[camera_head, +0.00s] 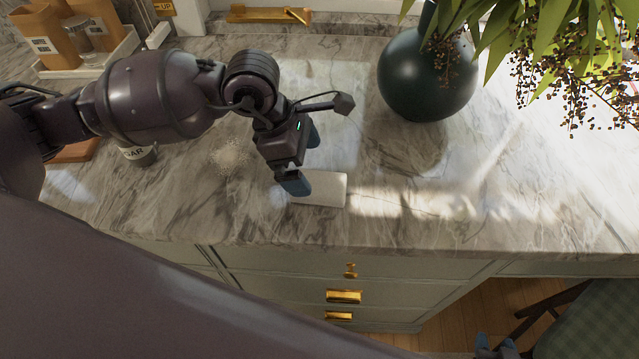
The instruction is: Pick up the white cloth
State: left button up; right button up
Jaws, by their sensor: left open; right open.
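The white cloth (326,190) lies flat on the marble counter, near its front edge, as a small pale rectangle. My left gripper (305,160) reaches in from the left and hangs just above and behind the cloth's left end. Its blue fingertips are apart, with nothing seen between them. The near fingertip overlaps the cloth's left part in the picture; I cannot tell whether it touches. My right gripper (494,347) shows only by its blue fingertips at the bottom edge, low in front of the counter, apart and empty.
A dark round vase (427,78) with leafy, berried stems stands behind and right of the cloth. A spill of pale grains (229,155) and a sugar pot (139,153) lie left. Gold-handled drawers (344,296) are below. A chair (590,325) stands lower right. The right counter is clear.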

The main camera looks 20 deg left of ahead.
aim_at(318, 183)
pick_arm(q)
jog(key=x, duration=0.4)
jog(key=shift+s+d+f, duration=0.1)
jog(key=shift+d+f, duration=0.05)
jog(key=shift+d, duration=0.15)
jog(key=shift+d+f, duration=0.1)
jog(key=shift+f, duration=0.4)
jog(key=shift+f, duration=0.1)
jog(key=shift+c, duration=0.3)
jog(key=c, duration=0.9)
